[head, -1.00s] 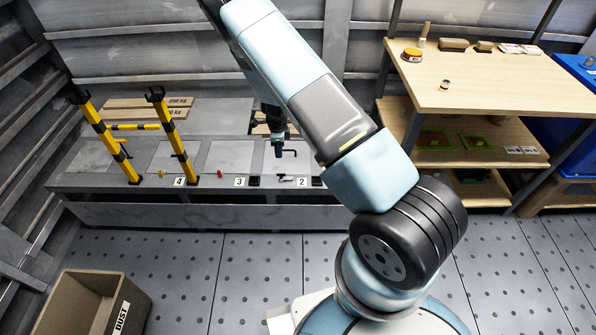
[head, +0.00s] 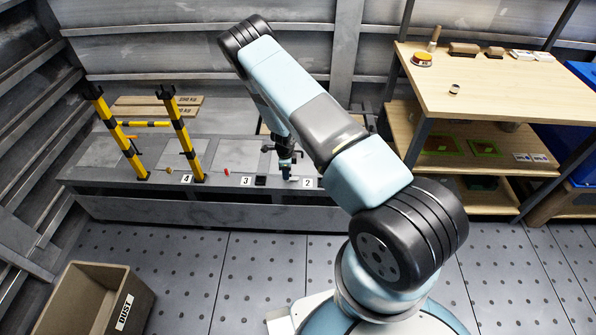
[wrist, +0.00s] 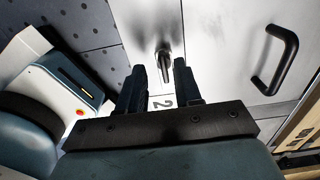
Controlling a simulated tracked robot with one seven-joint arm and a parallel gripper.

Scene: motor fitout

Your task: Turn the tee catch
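The tee catch (wrist: 164,62) shows in the wrist view as a dark metal piece with a stem, on the pale panel beside the number 2 label (wrist: 162,102). My gripper (wrist: 157,74) is open, its two dark fingers apart, and the tee catch's stem lies in line with the gap between the fingertips. I cannot tell whether the fingers touch it. In the head view my gripper (head: 287,171) is low at the front edge of the grey bench, just left of the number 2 label (head: 307,183), and mostly hides the catch.
A black bar handle (wrist: 281,60) stands on the panel right of the catch. Yellow-black posts (head: 183,135) rise on the left of the grey bench (head: 240,213). A red catch (head: 226,171) is near label 3. A cardboard DUST box (head: 85,300) and wooden workbench (head: 490,90) flank me.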

